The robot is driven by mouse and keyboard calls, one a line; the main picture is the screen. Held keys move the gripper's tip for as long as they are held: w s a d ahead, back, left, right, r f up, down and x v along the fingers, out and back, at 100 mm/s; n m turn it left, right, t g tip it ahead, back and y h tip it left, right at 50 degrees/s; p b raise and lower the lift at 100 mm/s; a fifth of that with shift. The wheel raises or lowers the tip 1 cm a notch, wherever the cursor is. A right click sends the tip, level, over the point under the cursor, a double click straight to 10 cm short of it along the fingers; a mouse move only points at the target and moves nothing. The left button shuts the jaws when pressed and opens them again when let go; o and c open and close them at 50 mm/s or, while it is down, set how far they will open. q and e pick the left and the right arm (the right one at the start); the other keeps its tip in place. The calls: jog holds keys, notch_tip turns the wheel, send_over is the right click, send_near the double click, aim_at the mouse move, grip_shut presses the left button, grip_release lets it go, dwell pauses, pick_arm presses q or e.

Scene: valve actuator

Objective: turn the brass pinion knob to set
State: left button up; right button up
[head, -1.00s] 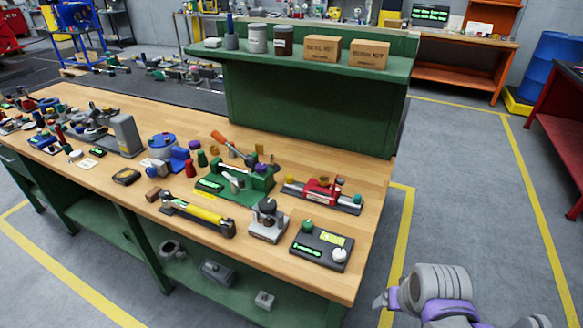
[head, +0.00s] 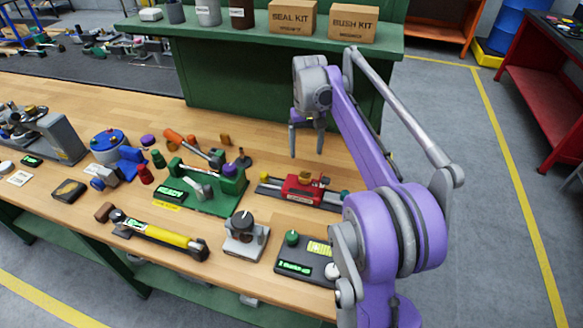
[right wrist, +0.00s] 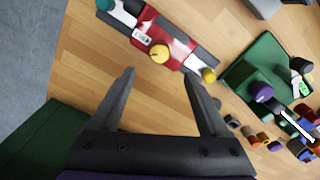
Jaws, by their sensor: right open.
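The brass pinion knob (right wrist: 159,53) is a round yellow knob on the red valve actuator (right wrist: 171,33), which lies on a dark base. In the head view the red actuator (head: 297,190) sits on the bench, with a small brass part (head: 305,178) on top. My right gripper (head: 306,152) is above the bench, behind the actuator in the picture, pointing down. In the right wrist view its two fingers (right wrist: 159,76) are wide apart and empty, with the knob beyond the tips and between their lines. My left gripper is not in view.
A green fixture (head: 213,190) stands left of the actuator. A grey device with a black knob (head: 244,238) and a black box with a green display (head: 304,258) are nearer. A green shelf (head: 250,50) carrying cartons rises behind. Bare wood surrounds the actuator's far side.

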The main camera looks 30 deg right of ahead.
aim_at(305, 175)
notch_tip(305, 175, down, 10)
jog(key=shift+s+r, duration=0.1)
dwell(0.4)
grip_shut()
